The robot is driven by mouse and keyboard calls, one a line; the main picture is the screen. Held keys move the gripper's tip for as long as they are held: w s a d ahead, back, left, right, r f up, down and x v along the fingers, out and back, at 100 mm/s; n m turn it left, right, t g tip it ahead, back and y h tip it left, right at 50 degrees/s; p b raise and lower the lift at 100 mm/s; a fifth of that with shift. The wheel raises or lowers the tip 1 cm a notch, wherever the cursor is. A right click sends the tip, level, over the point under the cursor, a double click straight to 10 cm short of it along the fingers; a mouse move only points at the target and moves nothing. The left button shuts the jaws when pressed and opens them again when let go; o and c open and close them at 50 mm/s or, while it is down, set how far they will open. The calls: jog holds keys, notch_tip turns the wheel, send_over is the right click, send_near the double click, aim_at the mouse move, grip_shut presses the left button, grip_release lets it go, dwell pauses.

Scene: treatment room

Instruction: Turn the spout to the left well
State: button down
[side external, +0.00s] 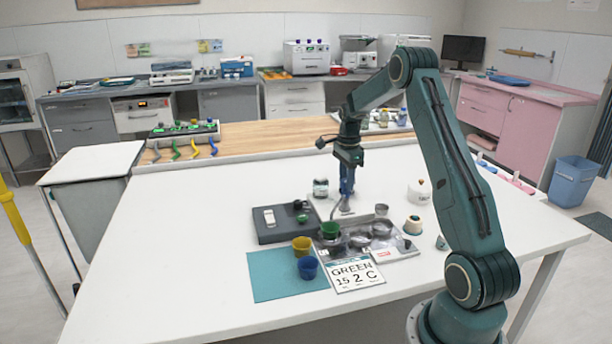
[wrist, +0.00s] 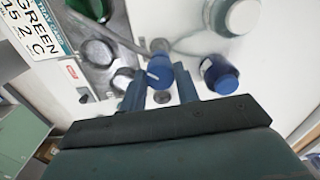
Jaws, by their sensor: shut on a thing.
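My gripper (side external: 347,191) reaches down behind the metal tray and is shut on the spout's blue knob. In the wrist view the blue knob (wrist: 158,72), with a white line on it, sits between my fingertips (wrist: 160,84). The grey spout (side external: 337,211) slants down and left toward the green cup (side external: 331,229). In the wrist view the spout (wrist: 103,33) runs up and left, also toward the green cup (wrist: 38,3). The tray has several round metal wells, one showing in the middle (side external: 358,240). The spout's tip is too small to place exactly over a well.
A yellow cup (side external: 301,245) and a blue cup (side external: 308,267) stand on the teal mat (side external: 268,283). A card reading GREEN 15 2 C (side external: 357,274) lies in front. A lidded jar (side external: 320,187) and a white-bodied container (side external: 419,192) stand nearby. The table's left side is clear.

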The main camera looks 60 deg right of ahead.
dwell(0.4)
jog(key=c, duration=1)
grip_release()
jog(key=shift+c, duration=0.2)
jog(key=shift+r, duration=0.1)
notch_tip(320, 180, up, 14)
